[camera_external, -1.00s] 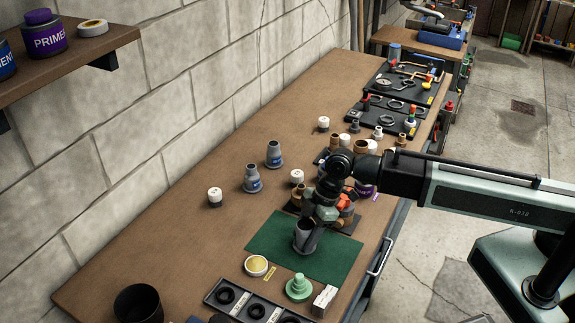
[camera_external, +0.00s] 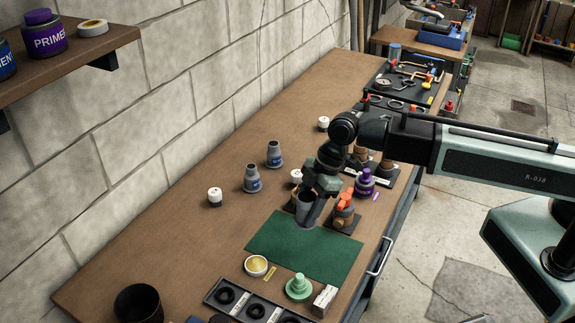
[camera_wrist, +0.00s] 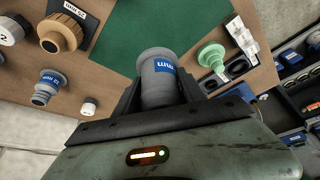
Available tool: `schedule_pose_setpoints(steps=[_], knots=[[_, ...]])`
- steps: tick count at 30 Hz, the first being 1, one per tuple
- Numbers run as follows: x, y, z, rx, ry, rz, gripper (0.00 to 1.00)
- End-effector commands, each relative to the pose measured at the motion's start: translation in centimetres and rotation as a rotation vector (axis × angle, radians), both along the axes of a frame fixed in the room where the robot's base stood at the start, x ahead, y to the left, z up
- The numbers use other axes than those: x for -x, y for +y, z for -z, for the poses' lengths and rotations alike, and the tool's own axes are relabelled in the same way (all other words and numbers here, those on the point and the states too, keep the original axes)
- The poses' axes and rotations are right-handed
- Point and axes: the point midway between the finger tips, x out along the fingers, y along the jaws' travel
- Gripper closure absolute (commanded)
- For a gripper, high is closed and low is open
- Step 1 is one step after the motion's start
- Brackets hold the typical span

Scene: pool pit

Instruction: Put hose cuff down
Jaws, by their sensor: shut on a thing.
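The hose cuff is a grey sleeve with a blue label. My gripper (camera_external: 308,220) is shut on the hose cuff (camera_external: 305,202), above the far edge of the green mat (camera_external: 300,252). In the wrist view the hose cuff (camera_wrist: 158,82) sits between the two dark fingers, its flared end pointing away from my palm. The green mat (camera_wrist: 125,35) shows behind it. Whether the cuff touches anything below cannot be told.
Two grey fittings (camera_external: 252,180) (camera_external: 274,155) and a white cap (camera_external: 215,196) stand left of my gripper. A green stepped fitting (camera_external: 299,288) is nearer. The mat's middle is clear.

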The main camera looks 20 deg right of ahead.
Motion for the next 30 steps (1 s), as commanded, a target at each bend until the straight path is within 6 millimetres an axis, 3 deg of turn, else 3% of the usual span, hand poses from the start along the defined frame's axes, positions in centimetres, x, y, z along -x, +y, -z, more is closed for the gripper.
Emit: schedule_pose_setpoints(steps=[7, 14, 20, 23, 26, 30], knots=[[-0.6, 0.6, -4.3, 0.000, 0.005, 0.024, 1.00], [-6.9, 3.6, -3.6, 0.001, 0.012, 0.155, 1.00], [-15.9, 4.9, -2.8, 0.000, 0.014, 0.297, 1.00], [-21.9, 4.4, -2.3, -0.001, 0.011, 0.382, 1.00], [-28.1, 3.0, -1.8, 0.000, 0.009, 0.467, 1.00], [-36.3, -0.5, -1.0, -0.001, 0.007, 0.576, 1.00]])
